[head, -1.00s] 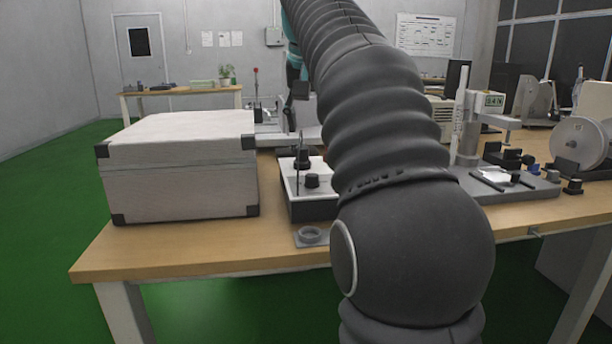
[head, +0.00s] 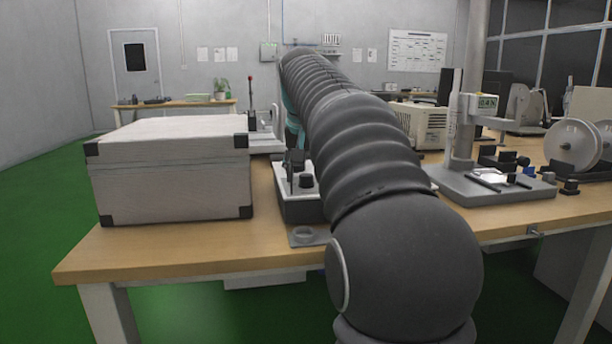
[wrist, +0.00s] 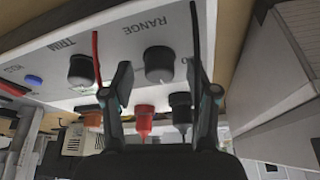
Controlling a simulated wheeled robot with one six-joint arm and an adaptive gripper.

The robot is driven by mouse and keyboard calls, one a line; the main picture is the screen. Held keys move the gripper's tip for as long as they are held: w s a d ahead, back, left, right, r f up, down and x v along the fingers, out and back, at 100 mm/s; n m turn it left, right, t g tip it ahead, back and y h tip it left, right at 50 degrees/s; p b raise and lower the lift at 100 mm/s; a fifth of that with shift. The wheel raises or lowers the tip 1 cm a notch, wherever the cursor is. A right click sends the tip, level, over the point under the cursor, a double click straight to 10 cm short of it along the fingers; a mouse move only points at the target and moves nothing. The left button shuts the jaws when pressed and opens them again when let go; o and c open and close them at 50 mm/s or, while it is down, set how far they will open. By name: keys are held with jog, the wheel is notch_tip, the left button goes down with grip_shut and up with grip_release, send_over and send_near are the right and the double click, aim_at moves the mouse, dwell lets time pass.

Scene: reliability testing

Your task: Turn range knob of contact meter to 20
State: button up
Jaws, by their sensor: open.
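The contact meter (head: 283,205) is a pale-topped box with dark sides on the table, partly hidden by my arm in the head view. In the wrist view its panel (wrist: 205,45) is turned round and lettered RANGE, TRIM and HOLD. The black range knob (wrist: 158,64) is by the RANGE lettering. A black trim knob (wrist: 80,69) is to its left. My gripper (wrist: 145,20) is open, with one finger on each side of the range knob. I cannot tell whether they touch it. Red and black terminals (wrist: 144,118) show beyond the knob.
A large grey case (head: 170,175) stands close to the left of the meter. A grey stand (head: 480,185) and a reel (head: 575,143) are on the right.

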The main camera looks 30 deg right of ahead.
grip_shut()
jog(key=shift+n+p, duration=0.4)
jog(key=shift+d+r+n+y+p, duration=0.15)
jog(key=shift+n+y+p, duration=0.35)
jog(key=shift+n+p, duration=0.45)
jog(key=n+y+p, duration=0.1)
jog(key=n, duration=0.1)
jog(key=shift+n+p, duration=0.35)
jog(key=shift+p, duration=0.05)
jog(key=n+y+p, duration=0.1)
jog(key=n+p, duration=0.1)
jog(key=n, duration=0.1)
jog(key=shift+d+n, duration=0.1)
jog(key=shift+n, duration=0.2)
jog(key=shift+n+y+p, duration=0.8)
jog(key=shift+n+p, duration=0.2)
jog(key=shift+n, duration=0.4)
jog(key=shift+f, duration=0.2)
